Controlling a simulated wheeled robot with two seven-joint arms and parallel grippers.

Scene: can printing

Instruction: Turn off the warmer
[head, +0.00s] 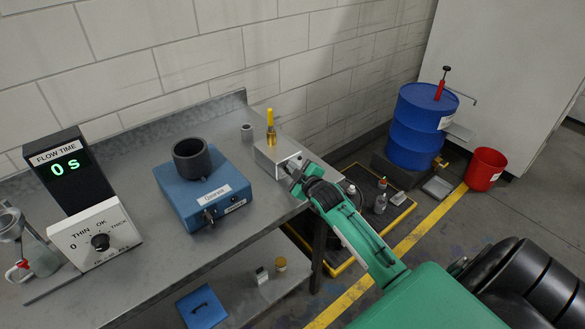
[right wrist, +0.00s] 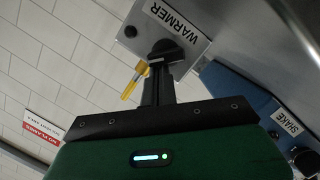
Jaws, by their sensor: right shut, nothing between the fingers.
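The warmer (head: 268,160) is a small light grey box near the right end of the bench, with a yellow-topped brass piece (head: 271,128) standing on it. In the right wrist view its front face (right wrist: 196,22) carries the label WARMER and a round black knob (right wrist: 166,50). My right gripper (head: 294,168) is shut and empty, its dark fingertips (right wrist: 160,62) right at the knob. They overlap the knob in the picture, so I cannot tell whether they touch it. The knob's setting is hard to read. My left gripper is out of view.
A blue shaker (head: 200,206) with a dark round cup stands left of the warmer. The flow time display (head: 66,172) and a dial box (head: 95,235) are at left. A blue drum (head: 417,127) and red bucket (head: 484,169) stand on the floor.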

